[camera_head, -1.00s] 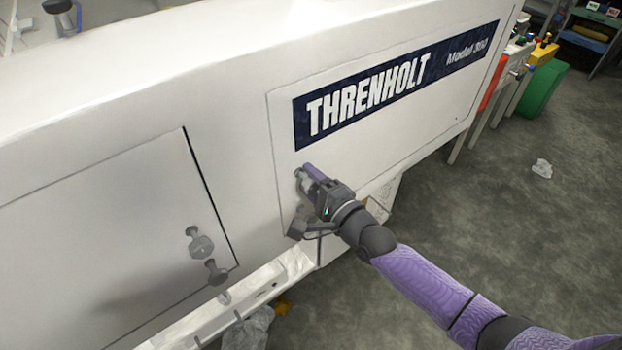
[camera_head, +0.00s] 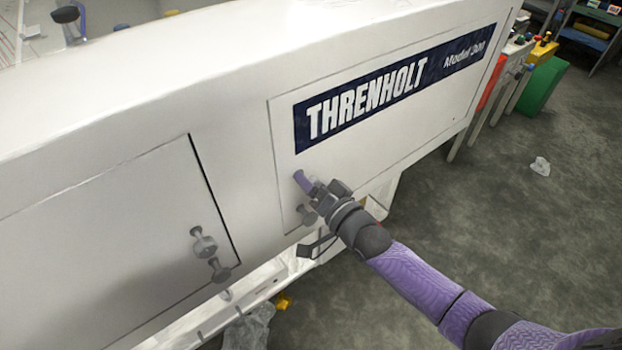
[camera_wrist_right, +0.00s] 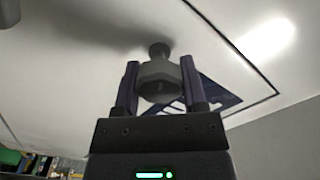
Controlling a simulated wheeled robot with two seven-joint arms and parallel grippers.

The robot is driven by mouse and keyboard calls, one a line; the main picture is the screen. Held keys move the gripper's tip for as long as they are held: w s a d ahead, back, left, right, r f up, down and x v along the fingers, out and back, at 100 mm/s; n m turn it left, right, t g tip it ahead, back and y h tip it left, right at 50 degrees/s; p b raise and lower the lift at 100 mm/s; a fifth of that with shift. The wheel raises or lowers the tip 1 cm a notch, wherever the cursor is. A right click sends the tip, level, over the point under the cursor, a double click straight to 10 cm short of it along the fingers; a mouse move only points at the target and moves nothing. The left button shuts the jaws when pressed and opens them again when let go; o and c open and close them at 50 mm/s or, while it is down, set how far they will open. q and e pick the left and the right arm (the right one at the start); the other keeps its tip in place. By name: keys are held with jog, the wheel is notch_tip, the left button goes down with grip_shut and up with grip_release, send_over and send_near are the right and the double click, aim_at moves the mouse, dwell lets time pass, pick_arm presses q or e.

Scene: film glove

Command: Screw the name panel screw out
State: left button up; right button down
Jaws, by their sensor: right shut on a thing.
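The white name panel (camera_head: 385,150) bears the dark "THRENHOLT" plate (camera_head: 365,104). My right gripper (camera_head: 304,181) is at the panel's lower left part, below the plate, with purple fingers. In the right wrist view its two fingers (camera_wrist_right: 160,84) stand on either side of a grey knobbed screw (camera_wrist_right: 159,76) and are shut on it. The screw's narrower end points to the white surface; whether it is still threaded in cannot be told. In the head view the fingers mostly hide this screw. My left gripper is not in view.
Another grey knob (camera_head: 307,215) sits just below my right gripper. Two more knobs, an upper (camera_head: 204,244) and a lower (camera_head: 219,270), are on the door (camera_head: 110,240) at left. A green bin (camera_head: 542,85) stands far right. The floor at right is mostly clear.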

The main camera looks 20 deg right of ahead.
jog(key=n+p, duration=0.1)
jog(key=n, duration=0.3)
jog(key=shift+a+r+n, duration=0.1)
jog(key=shift+n, duration=0.2)
jog(key=n, duration=0.4)
jog(key=shift+s+p, duration=0.1)
jog(key=shift+p, duration=0.2)
jog(key=n, duration=0.5)
jog(key=shift+a, duration=0.1)
jog(key=n, duration=0.4)
jog(key=shift+n, duration=0.3)
jog(key=n, duration=0.3)
jog(key=shift+f+n, duration=0.2)
jog(key=shift+n, duration=0.1)
jog(key=n+b, duration=0.1)
jog(key=n, duration=0.3)
jog(key=shift+n+b, duration=0.45)
jog(key=shift+n, duration=0.75)
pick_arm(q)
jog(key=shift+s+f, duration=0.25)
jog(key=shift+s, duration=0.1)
pick_arm(e)
jog(key=shift+n, duration=0.7)
